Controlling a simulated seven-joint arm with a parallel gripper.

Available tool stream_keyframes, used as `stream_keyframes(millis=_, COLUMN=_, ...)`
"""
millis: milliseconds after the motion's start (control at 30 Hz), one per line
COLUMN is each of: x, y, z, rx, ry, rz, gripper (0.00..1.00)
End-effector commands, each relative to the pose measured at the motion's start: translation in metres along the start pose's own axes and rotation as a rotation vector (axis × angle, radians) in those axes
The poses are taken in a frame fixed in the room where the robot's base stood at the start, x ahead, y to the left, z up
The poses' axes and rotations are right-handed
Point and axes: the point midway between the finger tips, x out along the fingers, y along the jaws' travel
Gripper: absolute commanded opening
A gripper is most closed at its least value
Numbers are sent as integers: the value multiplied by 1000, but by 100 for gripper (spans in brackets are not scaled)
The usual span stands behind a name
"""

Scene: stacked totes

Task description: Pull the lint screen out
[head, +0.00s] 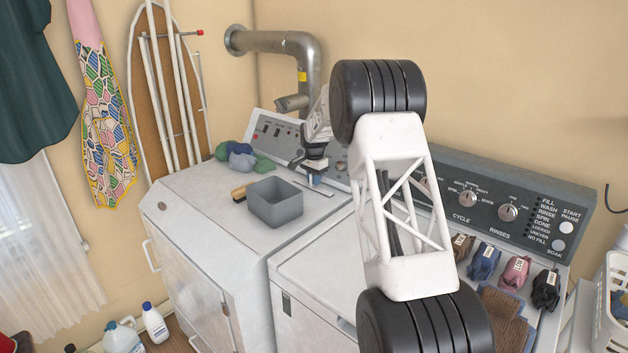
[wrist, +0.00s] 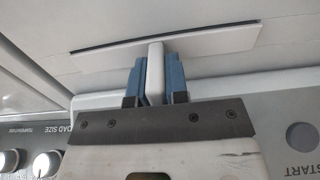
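The lint screen (wrist: 215,41) shows in the wrist view as a long white strip on the dryer's white top, with a thin dark line along its edge. A white upright tab (wrist: 155,72) stands at its middle. My gripper (wrist: 154,88) has its blue fingers on both sides of this tab, seemingly touching it. In the head view my gripper (head: 314,180) is low over the back of the dryer top, in front of the control panel. The screen's body below the strip is hidden, and I cannot tell whether it is raised at all.
The dryer's panel (head: 270,132) rises close behind my gripper.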

Motion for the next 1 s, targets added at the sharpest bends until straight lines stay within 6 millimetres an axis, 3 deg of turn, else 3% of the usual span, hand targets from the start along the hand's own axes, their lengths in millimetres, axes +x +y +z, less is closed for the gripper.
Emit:
stream_keyframes(millis=100, x=0, y=0, z=0, rx=0, ry=0, rz=0, gripper=0)
stream_keyframes(millis=133, x=0, y=0, z=0, rx=0, ry=0, rz=0, gripper=13)
stream_keyframes(millis=233, x=0, y=0, z=0, rx=0, ry=0, rz=0, gripper=0)
stream_keyframes(millis=1000, x=-15, y=0, z=0, rx=0, ry=1, rz=-1, gripper=0)
